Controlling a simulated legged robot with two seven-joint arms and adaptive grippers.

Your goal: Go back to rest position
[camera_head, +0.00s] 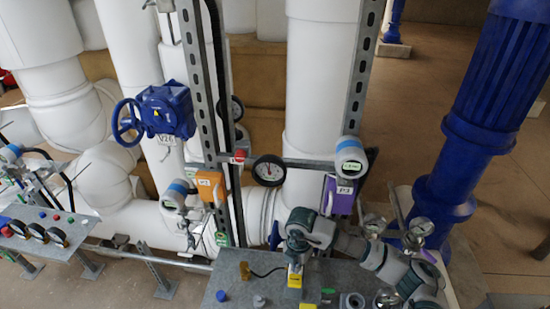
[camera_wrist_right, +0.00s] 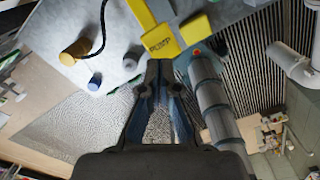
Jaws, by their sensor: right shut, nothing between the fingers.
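My right arm comes in from the lower right of the head view, and its gripper (camera_head: 295,265) points down over a grey panel (camera_head: 232,272). In the right wrist view the fingers of this gripper (camera_wrist_right: 161,68) come together at the tips with nothing held. The tips appear close to a yellow block with dark lettering (camera_wrist_right: 160,40); whether they touch it I cannot tell. The yellow block also shows in the head view (camera_head: 295,281), just below the gripper. My left gripper is not in view.
A blue button (camera_head: 222,296) and a yellow-brown knob (camera_head: 245,270) with a black cable are on the panel. Behind stand white pipes (camera_head: 312,90), a round gauge (camera_head: 269,171), an orange box (camera_head: 210,186) and a purple box (camera_head: 341,195). A blue column (camera_head: 480,110) stands at right.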

